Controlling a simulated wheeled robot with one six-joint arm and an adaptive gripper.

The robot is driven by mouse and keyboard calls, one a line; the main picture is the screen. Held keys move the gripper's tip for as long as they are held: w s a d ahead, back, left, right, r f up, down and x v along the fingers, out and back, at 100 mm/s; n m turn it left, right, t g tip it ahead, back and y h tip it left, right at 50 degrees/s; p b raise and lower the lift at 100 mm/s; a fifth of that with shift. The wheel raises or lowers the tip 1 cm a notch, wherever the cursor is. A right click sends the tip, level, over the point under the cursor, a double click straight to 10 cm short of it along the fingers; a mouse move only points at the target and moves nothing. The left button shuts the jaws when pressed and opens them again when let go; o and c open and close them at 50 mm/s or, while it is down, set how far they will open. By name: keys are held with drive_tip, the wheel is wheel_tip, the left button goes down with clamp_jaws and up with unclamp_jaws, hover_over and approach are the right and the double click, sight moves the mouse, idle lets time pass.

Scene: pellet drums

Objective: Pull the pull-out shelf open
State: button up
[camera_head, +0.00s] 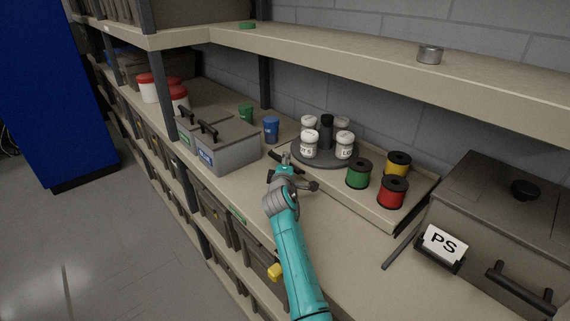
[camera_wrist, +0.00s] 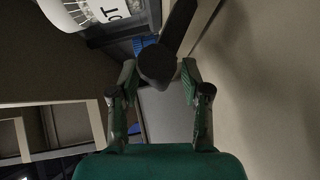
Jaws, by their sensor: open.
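The pull-out shelf (camera_head: 362,212) is a low beige tray on the middle level of the rack. It carries a grey turntable (camera_head: 323,158) with white-lidded jars and three spools. My gripper (camera_head: 286,163) is at the front left part of the tray edge and partly hides it. In the wrist view, my open gripper (camera_wrist: 158,74) has one finger on each side of a dark, round-ended handle bar (camera_wrist: 158,62). I cannot tell whether the fingers touch it. A white jar (camera_wrist: 73,12) with a label shows at the top left.
Grey lidded boxes (camera_head: 228,148) and a blue cup (camera_head: 271,130) stand left of my gripper. A large grey bin marked PS (camera_head: 500,215) stands to the right. An upper shelf (camera_head: 400,60) overhangs the back. The floor (camera_head: 100,250) on the left is clear.

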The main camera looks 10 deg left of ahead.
drive_tip(key=shift+w, duration=0.25)
drive_tip(key=shift+c, duration=0.2)
clamp_jaws()
drive_tip(key=shift+s+a+f, duration=0.1)
drive_tip(key=s+a, duration=1.4)
drive_tip(key=s, duration=0.5)
drive_tip(key=shift+a, duration=0.4)
drive_tip(key=shift+o, duration=0.2)
unclamp_jaws()
